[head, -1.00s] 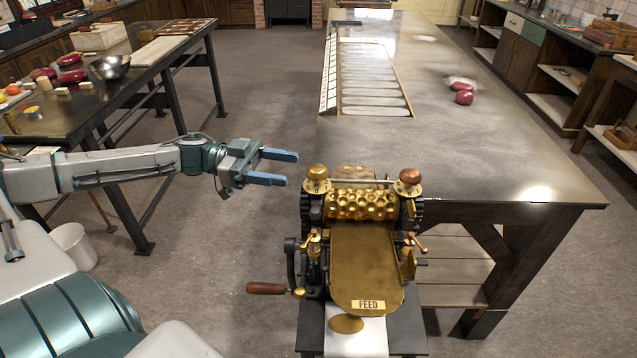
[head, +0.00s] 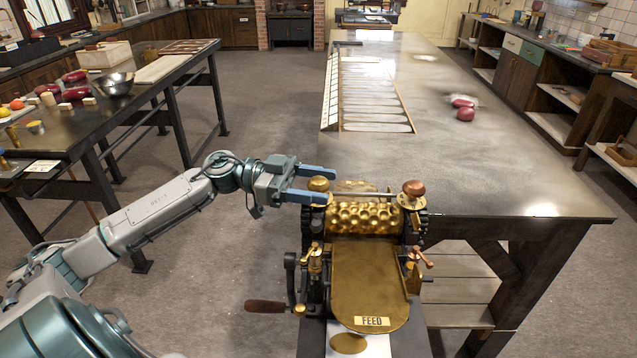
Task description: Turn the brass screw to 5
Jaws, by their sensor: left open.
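The drop roller stands at the near end of the long table, with a dimpled brass roller (head: 364,217) and a brass feed plate (head: 370,280) marked FEED. A brass screw knob (head: 318,184) tops its left side. A copper-coloured screw knob (head: 413,188) tops its right side. The dial marks under the knobs are too small to read. My left gripper (head: 326,184) is open, its two blue fingers pointing right at the brass knob's height in the picture. The fingertips reach the knob's left side; I cannot tell whether they touch it. My right gripper is not in view.
A crank with a wooden handle (head: 265,306) sticks out left of the roller, below my left arm. The long table (head: 480,150) carries a slotted tray (head: 370,128) and red items (head: 465,114) farther back. A cluttered side table (head: 130,105) stands at left.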

